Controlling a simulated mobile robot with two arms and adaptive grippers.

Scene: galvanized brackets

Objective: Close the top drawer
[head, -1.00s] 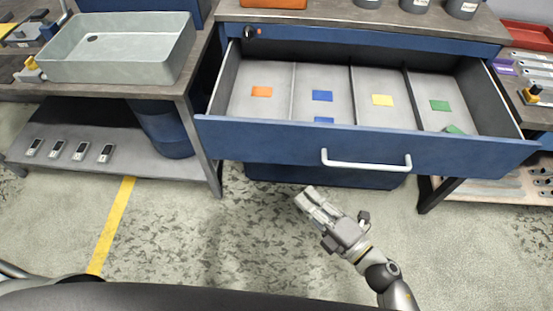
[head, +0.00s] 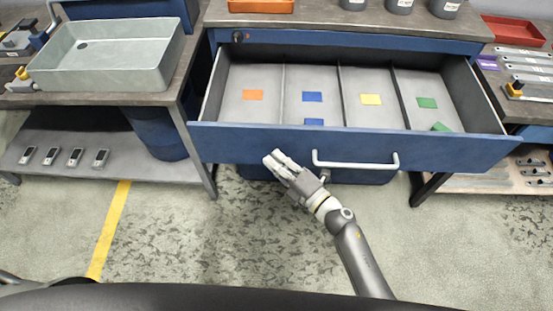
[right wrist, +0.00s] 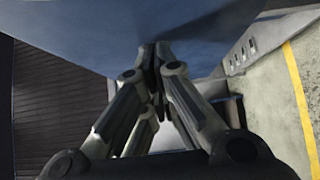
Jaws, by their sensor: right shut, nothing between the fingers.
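The top drawer (head: 250,143) of the blue cabinet is pulled far out, its four-sided inside open to view. A pale bar handle (head: 355,164) is on its front. My right gripper (head: 273,157) is shut and empty, its fingertips at the lower part of the drawer front, left of the handle. In the right wrist view, the shut fingers (right wrist: 157,52) point at the blue drawer front (right wrist: 150,20), which fills the top of the picture. I cannot tell whether they touch it. My left gripper is not in view.
Dividers split the drawer into compartments with orange, blue, yellow and green cards (head: 371,99). A grey bin (head: 110,75) stands on the left bench. A red tray (head: 514,31) lies at the right. The floor (head: 230,250) before the cabinet is clear.

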